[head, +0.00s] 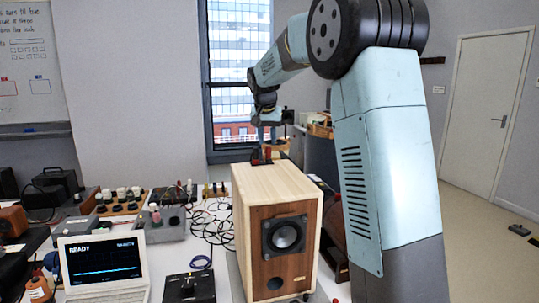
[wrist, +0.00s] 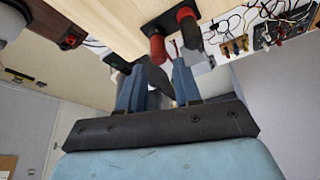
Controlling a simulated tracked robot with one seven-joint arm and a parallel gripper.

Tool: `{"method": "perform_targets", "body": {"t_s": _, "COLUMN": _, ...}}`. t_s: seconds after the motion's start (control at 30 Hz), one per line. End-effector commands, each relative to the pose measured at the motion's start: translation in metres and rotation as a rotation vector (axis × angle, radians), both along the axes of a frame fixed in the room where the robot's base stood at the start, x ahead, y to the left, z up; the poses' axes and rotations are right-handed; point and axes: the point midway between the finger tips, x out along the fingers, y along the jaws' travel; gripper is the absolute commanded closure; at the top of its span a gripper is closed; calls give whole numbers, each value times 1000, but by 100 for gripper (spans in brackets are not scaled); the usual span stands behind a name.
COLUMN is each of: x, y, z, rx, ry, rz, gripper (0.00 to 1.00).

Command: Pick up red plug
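The wooden speaker (head: 276,220) stands on the white table, and red and black parts (head: 267,153) show at its rear top edge. In the wrist view a black terminal plate (wrist: 153,27) is on its pale wood, with a red plug (wrist: 157,47), a second red part (wrist: 185,13) and a dark part (wrist: 190,36). My gripper (head: 267,120) hangs above the speaker's rear. In the wrist view my gripper (wrist: 160,76) has its two blue fingers apart, with the red plug just beyond the tips. Contact cannot be told; a dark shape between the fingers is unclear.
A laptop (head: 103,262) and a black box (head: 188,287) stand left of the speaker. Loose cables (head: 210,222) and a grey box with knobs (head: 165,225) lie behind them. A window is behind my gripper.

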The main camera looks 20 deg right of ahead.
Motion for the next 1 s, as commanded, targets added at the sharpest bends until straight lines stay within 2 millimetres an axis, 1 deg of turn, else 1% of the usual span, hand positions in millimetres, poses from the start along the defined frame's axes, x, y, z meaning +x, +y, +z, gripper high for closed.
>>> {"method": "perform_targets", "body": {"t_s": 0.17, "x": 3, "y": -1, "z": -11, "rx": 0, "ry": 2, "rz": 0, "gripper": 67}}
{"method": "perform_targets", "body": {"t_s": 0.4, "x": 12, "y": -5, "z": -41, "rx": 0, "ry": 2, "rz": 0, "gripper": 67}}
{"method": "perform_targets", "body": {"t_s": 0.47, "x": 14, "y": -6, "z": -47, "rx": 0, "ry": 1, "rz": 0, "gripper": 67}}
{"method": "perform_targets", "body": {"t_s": 0.53, "x": 15, "y": -7, "z": -50, "rx": -1, "ry": 1, "rz": 1, "gripper": 67}}
{"method": "perform_targets", "body": {"t_s": 0.7, "x": 15, "y": -7, "z": -50, "rx": 0, "ry": 1, "rz": 0, "gripper": 67}}
{"method": "perform_targets", "body": {"t_s": 0.77, "x": 15, "y": -7, "z": -50, "rx": 0, "ry": 1, "rz": 0, "gripper": 70}}
{"method": "perform_targets", "body": {"t_s": 1.0, "x": 15, "y": -7, "z": -49, "rx": 0, "ry": 0, "rz": 0, "gripper": 93}}
